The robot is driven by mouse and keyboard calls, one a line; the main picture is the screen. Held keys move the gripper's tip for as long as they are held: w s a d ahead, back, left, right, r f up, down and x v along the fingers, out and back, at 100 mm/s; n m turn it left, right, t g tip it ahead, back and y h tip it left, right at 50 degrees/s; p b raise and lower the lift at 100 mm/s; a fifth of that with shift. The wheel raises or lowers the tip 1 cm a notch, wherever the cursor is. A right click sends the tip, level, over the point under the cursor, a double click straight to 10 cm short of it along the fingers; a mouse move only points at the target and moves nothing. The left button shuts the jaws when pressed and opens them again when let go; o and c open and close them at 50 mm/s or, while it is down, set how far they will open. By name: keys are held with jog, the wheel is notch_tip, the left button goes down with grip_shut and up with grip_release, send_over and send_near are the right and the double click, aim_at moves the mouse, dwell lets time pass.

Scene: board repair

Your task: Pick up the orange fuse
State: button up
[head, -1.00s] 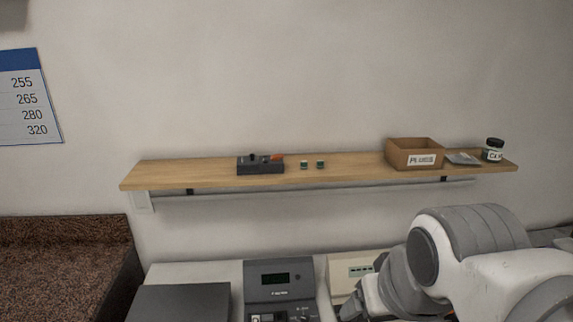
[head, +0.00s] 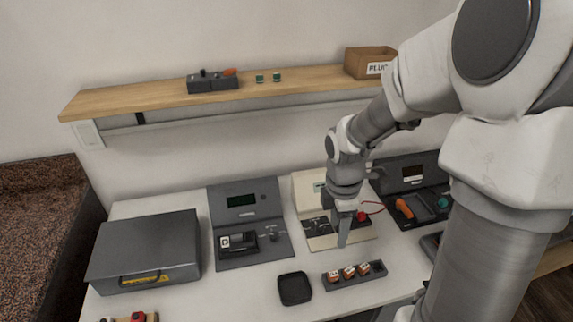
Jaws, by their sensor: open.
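No thing here can be named the orange fuse for sure. An orange piece (head: 230,72) sits at the right end of a dark block (head: 205,85) on the wall shelf. Small orange-brown pieces with pale tops (head: 349,272) sit in a dark narrow rack (head: 376,281) on the white bench. My gripper (head: 343,240) points down over the bench, in front of the cream panel unit and behind the rack. It is open and seems to hold nothing. The gap between its fingers is hard to see from here.
A black dish (head: 294,289), a grey case (head: 145,255), a display unit (head: 245,215) and a dark station with an orange-handled tool (head: 404,208) crowd the bench (head: 235,290).

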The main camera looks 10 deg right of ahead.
aim_at(332, 274)
jog(key=shift+n+y, duration=0.3)
jog(key=shift+n, duration=0.4)
jog(key=f+b, duration=0.2)
jog(key=f, duration=0.4)
jog(key=f+b, duration=0.2)
jog(key=f, duration=0.5)
jog(key=d+f+b, duration=0.1)
jog(key=f, duration=0.6)
jog(key=shift+w+b, duration=0.3)
jog(key=shift+b, duration=0.1)
grip_shut()
